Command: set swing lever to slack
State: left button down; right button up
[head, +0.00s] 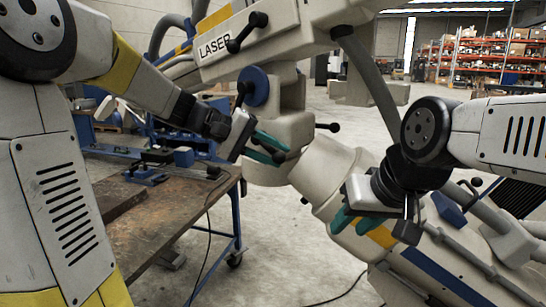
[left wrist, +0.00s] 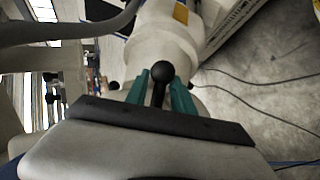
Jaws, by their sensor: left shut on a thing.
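A black lever with a ball knob (left wrist: 162,72) stands between the teal fingers of my left gripper (left wrist: 170,100) in the left wrist view; the fingers are shut on it. In the head view my left gripper (head: 267,148) is at the pale microscope arm joint (head: 285,110), with the knob (head: 279,157) showing by its fingertips. I take this held lever to be the swing lever; no label shows. My right gripper (head: 345,217) hangs in front of the lower pale arm section, apart from the held lever; its finger gap is not clear.
Other black ball-ended levers stick out of the machine, one by the LASER label (head: 247,32) and one right of the joint (head: 328,126). A wooden workbench (head: 150,215) with blue legs stands at left. Cables lie on the open concrete floor. Orange shelving (head: 475,55) is far back.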

pick_arm(q)
jog(key=shift+r, duration=0.1)
dwell(0.3)
jog(key=shift+s, duration=0.1)
jog(key=c, duration=1.2)
grip_release()
jog(key=shift+o, duration=0.2)
jog(key=v, duration=0.7)
jog(key=shift+a+r, duration=0.15)
jog(key=shift+a, duration=0.2)
